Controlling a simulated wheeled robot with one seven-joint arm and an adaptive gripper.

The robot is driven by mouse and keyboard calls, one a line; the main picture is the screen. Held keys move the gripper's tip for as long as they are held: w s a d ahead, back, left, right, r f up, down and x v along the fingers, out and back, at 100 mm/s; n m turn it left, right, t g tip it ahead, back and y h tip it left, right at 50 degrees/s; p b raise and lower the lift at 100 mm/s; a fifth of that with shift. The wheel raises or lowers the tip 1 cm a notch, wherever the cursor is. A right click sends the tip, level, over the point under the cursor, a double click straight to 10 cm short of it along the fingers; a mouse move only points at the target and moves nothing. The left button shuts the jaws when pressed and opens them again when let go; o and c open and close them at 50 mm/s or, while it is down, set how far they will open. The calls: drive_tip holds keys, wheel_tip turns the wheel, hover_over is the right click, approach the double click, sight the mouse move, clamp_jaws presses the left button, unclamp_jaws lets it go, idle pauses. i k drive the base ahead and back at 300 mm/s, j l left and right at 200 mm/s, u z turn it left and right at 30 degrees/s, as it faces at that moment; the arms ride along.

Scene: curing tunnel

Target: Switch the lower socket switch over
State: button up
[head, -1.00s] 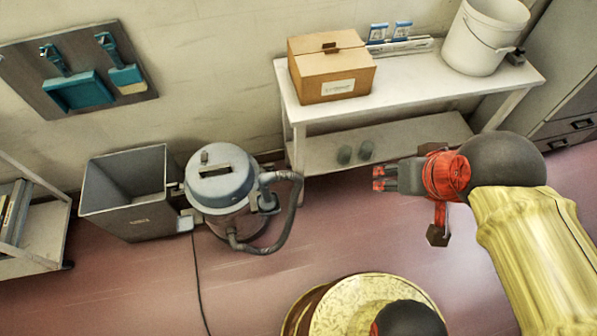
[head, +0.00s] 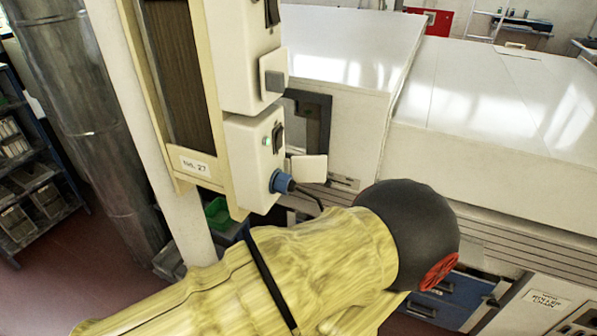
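The lower socket box (head: 252,155) is a cream box on the wooden-backed panel at the upper left of centre. Its switch (head: 278,137) is a black rocker on the box's right face, seen edge-on, so I cannot tell its position. A small green spot (head: 267,142) shows beside it. A blue plug (head: 281,182) with a dark cable sits in the lower box, by an open pale cover flap (head: 308,168). The upper socket box (head: 240,60) has a black switch (head: 271,12) and a closed grey cover (head: 274,75). My gripper's fingers are not visible; my arm crosses the lower foreground.
A label reading No. 27 (head: 195,166) is on the panel, which is fixed to a pale post (head: 130,80). A large white machine (head: 490,140) fills the right. A grey duct (head: 85,110) and a shelf rack (head: 30,170) stand left.

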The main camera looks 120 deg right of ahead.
sight(278, 137)
drive_tip(key=z, duration=0.95)
drive_tip(key=k+z, duration=0.1)
drive_tip(key=z, duration=1.3)
drive_tip(key=l+z, duration=0.1)
drive_tip(key=z, duration=0.85)
drive_tip(key=l+z, duration=0.1)
drive_tip(key=z, duration=0.35)
drive_tip(key=k+l, duration=0.15)
drive_tip(key=k, duration=0.25)
drive_tip(key=k+l, duration=0.1)
drive_tip(key=k, duration=0.3)
